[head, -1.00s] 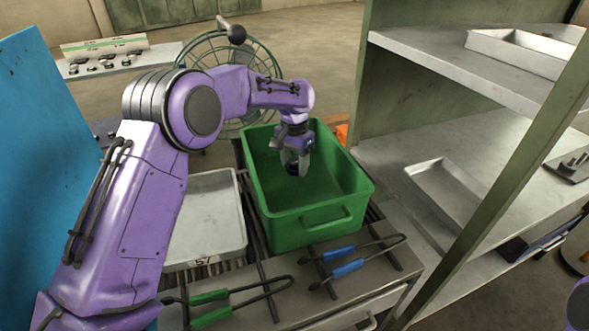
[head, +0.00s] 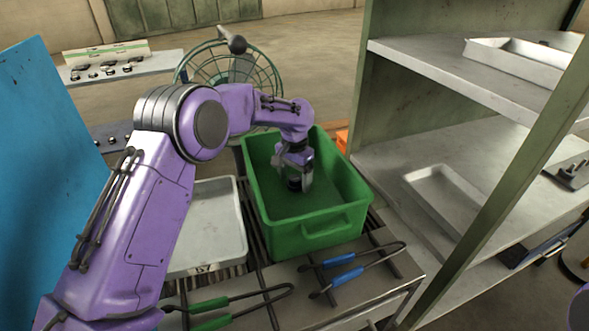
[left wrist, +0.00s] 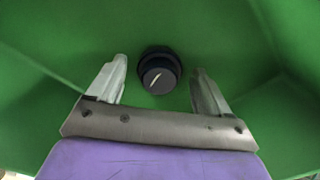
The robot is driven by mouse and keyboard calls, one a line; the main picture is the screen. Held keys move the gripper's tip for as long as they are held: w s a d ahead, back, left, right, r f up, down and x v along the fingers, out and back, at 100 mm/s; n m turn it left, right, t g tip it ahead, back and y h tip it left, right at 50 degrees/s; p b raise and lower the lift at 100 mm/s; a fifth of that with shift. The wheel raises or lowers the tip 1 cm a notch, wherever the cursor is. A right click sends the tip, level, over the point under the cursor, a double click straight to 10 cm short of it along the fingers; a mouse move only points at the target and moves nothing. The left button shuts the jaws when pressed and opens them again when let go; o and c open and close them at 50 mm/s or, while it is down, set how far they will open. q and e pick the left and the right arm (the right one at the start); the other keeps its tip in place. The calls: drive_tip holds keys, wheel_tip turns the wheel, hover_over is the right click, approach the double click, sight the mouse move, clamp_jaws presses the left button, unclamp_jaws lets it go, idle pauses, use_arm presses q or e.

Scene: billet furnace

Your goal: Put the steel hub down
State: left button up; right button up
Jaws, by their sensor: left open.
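The steel hub (left wrist: 158,72) is a dark, round, stepped piece. In the left wrist view it lies against the green inside of the bin, between and beyond the two fingertips, apart from both. In the head view the hub (head: 295,183) shows as a dark spot at my left gripper's fingers. My left gripper (head: 297,182) is open and points down inside the green bin (head: 318,228). Its pale fingers also show spread in the left wrist view (left wrist: 157,85). My right gripper is not in view.
A grey tray (head: 212,228) stands left of the bin. Green-handled tongs (head: 210,305) and blue-handled tongs (head: 345,267) lie in front. A shelf unit (head: 440,140) with trays stands close on the right. A wire fan (head: 225,65) is behind.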

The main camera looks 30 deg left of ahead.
sight(295, 178)
use_arm(q)
wheel_tip(295, 178, up, 12)
drive_tip(key=shift+f, duration=0.15)
